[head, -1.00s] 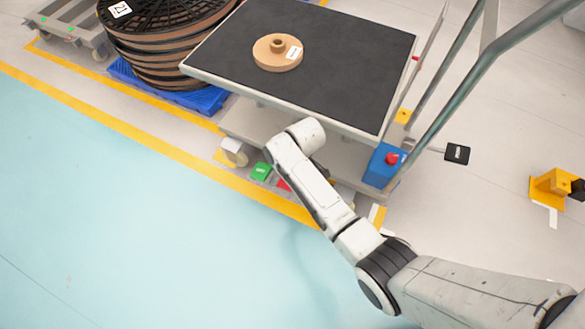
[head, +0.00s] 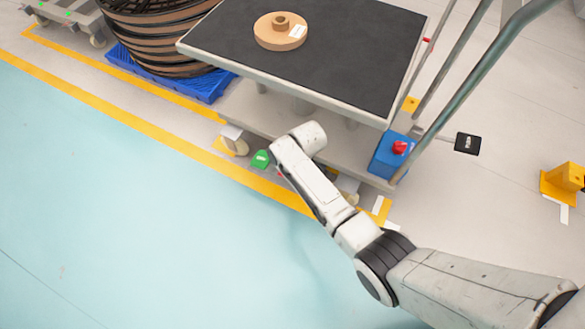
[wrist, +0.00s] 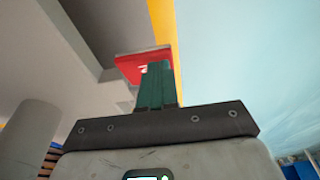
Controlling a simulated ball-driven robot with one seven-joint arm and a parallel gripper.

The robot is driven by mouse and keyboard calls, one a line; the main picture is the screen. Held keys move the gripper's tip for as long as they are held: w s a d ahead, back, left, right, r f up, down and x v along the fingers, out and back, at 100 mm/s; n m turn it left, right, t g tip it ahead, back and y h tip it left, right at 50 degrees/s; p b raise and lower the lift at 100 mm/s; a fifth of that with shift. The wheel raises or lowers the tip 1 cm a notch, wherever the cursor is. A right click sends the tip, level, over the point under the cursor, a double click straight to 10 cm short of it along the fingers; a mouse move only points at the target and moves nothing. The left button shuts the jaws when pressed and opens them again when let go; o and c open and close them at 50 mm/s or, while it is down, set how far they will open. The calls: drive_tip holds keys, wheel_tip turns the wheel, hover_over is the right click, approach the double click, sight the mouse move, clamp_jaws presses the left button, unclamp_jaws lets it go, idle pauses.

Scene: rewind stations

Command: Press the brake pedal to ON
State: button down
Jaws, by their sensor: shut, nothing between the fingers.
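A red pedal (wrist: 128,66) with a white mark shows in the wrist view, just beyond my fingertips. In the head view only a sliver of red shows beside my arm. A green pedal (head: 260,159) sits to its left, low at the cart's near edge. My gripper (wrist: 155,68) is shut and empty, its dark green fingers overlapping the red pedal in the wrist view. I cannot tell whether they touch it. In the head view my arm hides the gripper. Which way the pedals are set cannot be made out.
The cart (head: 235,76) has a dark top with a cardboard-coloured reel (head: 280,36) on it. A blue box (head: 390,157) with a red button is at its right corner. A large cable drum (head: 150,45) stands on a blue pallet (head: 215,87). The pale blue floor in front is clear.

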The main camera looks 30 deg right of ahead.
drive_tip(key=shift+f, duration=0.1)
drive_tip(key=shift+s+d+f+t+y, duration=0.15)
drive_tip(key=shift+s+t+y, duration=0.05)
drive_tip(key=shift+t+y, duration=0.1)
drive_tip(key=shift+s+d+f+t+y+b, duration=0.25)
drive_tip(key=shift+f+t+y, duration=0.1)
drive_tip(key=shift+f+t, duration=0.25)
drive_tip(key=shift+s+d+f+t+y+b, duration=0.15)
drive_tip(key=shift+s+f+t+y, duration=0.2)
drive_tip(key=shift+f, duration=0.35)
drive_tip(key=shift+s+d+f+t+y+b, duration=0.2)
drive_tip(key=shift+f+t+y, duration=0.1)
drive_tip(key=shift+f+t, duration=0.3)
